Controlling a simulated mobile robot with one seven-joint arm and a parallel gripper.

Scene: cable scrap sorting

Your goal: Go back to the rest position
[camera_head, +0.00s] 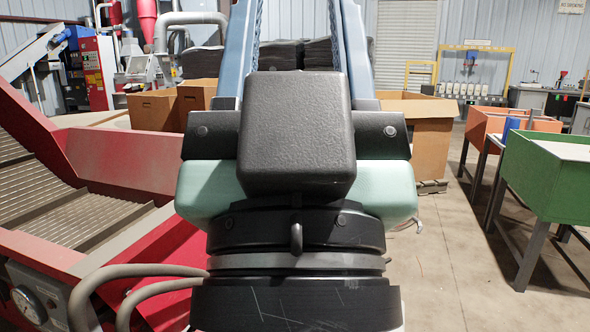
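My own arm fills the middle of the head view. A black block, a pale green housing and black ring joints stand upright in front of the camera. Two blue-grey rails rise behind them to the top edge. My gripper is not in this view, so its fingers and anything in them cannot be seen. My arm hides the middle of the scene behind it.
A red conveyor machine (120,160) with a ribbed belt (60,205) stands close on the left. A green bin table (549,178) and an orange bin (488,123) stand on the right. Cardboard boxes (430,140) stand behind my arm. Concrete floor (440,270) is clear at right centre.

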